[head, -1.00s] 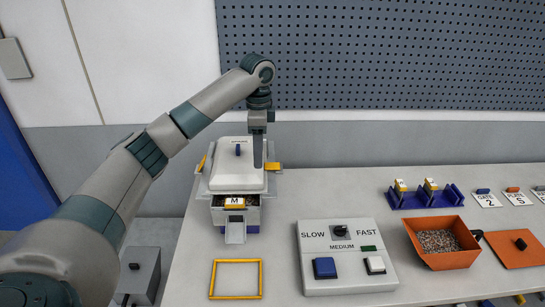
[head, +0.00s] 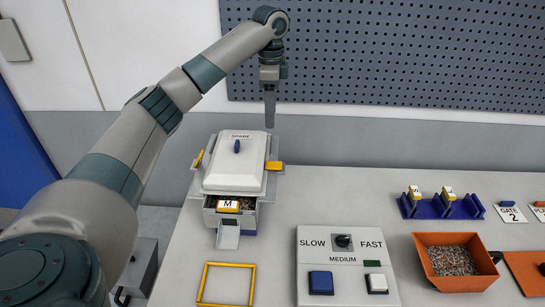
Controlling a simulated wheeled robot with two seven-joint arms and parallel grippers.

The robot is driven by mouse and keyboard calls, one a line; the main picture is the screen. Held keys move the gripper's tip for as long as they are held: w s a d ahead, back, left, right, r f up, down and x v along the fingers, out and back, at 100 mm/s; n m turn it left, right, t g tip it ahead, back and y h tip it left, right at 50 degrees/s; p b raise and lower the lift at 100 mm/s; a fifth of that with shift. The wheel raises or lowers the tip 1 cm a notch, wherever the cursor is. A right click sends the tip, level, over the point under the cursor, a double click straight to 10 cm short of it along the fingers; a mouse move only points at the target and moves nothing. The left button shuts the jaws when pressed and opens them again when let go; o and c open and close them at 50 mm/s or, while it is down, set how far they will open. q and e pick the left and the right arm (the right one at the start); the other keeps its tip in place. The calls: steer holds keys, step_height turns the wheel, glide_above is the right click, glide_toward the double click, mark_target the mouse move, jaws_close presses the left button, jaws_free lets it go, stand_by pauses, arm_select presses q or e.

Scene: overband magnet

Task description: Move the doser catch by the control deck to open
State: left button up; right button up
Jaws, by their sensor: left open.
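The doser (head: 235,172) is a white-lidded box with a blue knob, a label that seems to read SPARE, and a block marked M in its front opening. A yellow catch (head: 274,166) sticks out on its right side, towards the control deck (head: 345,258). Another yellow catch (head: 198,160) is on its left side, tilted. My left gripper (head: 270,122) points down, open and empty, above the doser's back right corner and apart from the right catch. Its two fingers overlap in this view. My right gripper is not in view.
The deck has a SLOW-MEDIUM-FAST dial, a blue button and a white button. A yellow frame (head: 225,267) lies in front of the doser. A blue rack (head: 442,206) and an orange tray of granules (head: 450,239) stand right. A perforated panel (head: 400,50) is behind.

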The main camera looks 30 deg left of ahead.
mark_target(271, 164)
arm_select(q)
step_height(271, 164, down, 16)
steer(key=p, duration=0.6)
steer(key=shift+f, duration=0.8)
steer(key=shift+c, duration=0.6)
steer(key=shift+w, duration=0.1)
steer(key=c, duration=0.9)
